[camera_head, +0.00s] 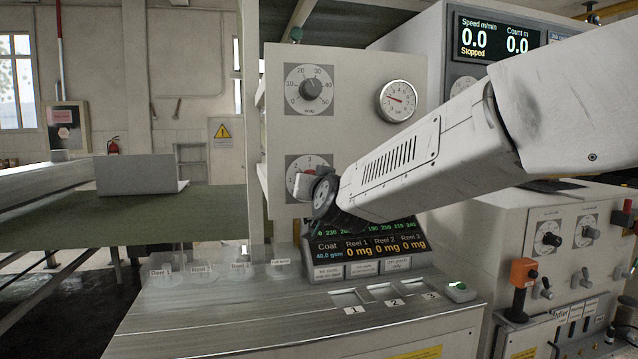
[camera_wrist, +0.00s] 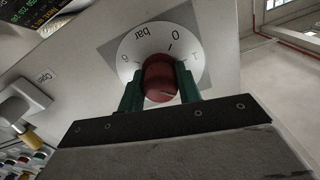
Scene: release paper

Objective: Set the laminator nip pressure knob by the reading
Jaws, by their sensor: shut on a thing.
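The red knob (camera_wrist: 160,78) sits on a round white dial (camera_wrist: 127,57) marked "bar", with a 0 and other figures partly hidden. My gripper (camera_wrist: 160,88) has its green fingers on both sides of the knob, shut on it. The knob's setting mark is not clear. In the head view my gripper (camera_head: 314,187) is at the lower dial (camera_head: 298,163) on the grey panel and hides much of it. The reading display (camera_head: 368,243) below shows Coat 40.0 gsm and 0 mg for Reels 1, 2 and 3.
Above the lower dial are another knob (camera_head: 312,88) on a 0 to 50 scale and a round gauge (camera_head: 398,101). A speed display (camera_head: 497,38) reads 0.0, Stopped. A sloped desk (camera_head: 220,310) with numbered slots stands below. My arm crosses the right side.

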